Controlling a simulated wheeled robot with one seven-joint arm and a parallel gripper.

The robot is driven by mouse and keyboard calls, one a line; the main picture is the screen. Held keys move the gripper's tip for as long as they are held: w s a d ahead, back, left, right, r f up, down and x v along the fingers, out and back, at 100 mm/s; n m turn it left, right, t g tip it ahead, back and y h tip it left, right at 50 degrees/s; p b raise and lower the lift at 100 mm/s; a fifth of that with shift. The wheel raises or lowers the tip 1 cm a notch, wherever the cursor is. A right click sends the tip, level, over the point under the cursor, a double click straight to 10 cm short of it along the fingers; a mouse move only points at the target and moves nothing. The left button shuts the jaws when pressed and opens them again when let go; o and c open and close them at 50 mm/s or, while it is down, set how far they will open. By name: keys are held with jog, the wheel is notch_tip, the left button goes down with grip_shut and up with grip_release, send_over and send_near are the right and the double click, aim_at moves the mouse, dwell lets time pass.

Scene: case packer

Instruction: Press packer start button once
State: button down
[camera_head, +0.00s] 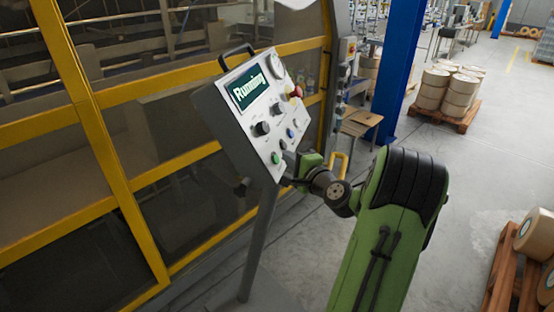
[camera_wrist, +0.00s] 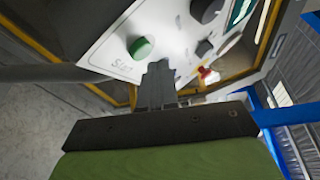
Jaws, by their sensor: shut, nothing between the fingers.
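The grey-white control panel (camera_head: 246,112) stands tilted on a post, and its screen (camera_head: 250,90) reads "Running". The green start button (camera_head: 275,157) is at the panel's lower left corner. In the wrist view the green button (camera_wrist: 140,47) sits beside the label "Start" (camera_wrist: 122,64). My gripper (camera_wrist: 158,70) is shut and empty, its fingertips close to the panel and just right of and below the green button in that view. They do not overlap the button there; whether they touch the panel is unclear. In the head view my gripper (camera_head: 290,168) is near the panel's lower right edge.
A yellow-framed machine enclosure (camera_head: 115,180) stands behind the panel. Pallets with drums (camera_head: 447,92) and rolls (camera_head: 537,235) are at the right; floor between is clear.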

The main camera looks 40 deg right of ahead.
jog(key=s, duration=0.1)
jog(key=s+d+r, duration=0.1)
jog(key=s+d+r+p, duration=0.1)
jog(key=shift+s+d+r, duration=0.1)
jog(key=shift+s+r, duration=0.15)
jog(key=shift+s, duration=0.15)
dwell(0.8)
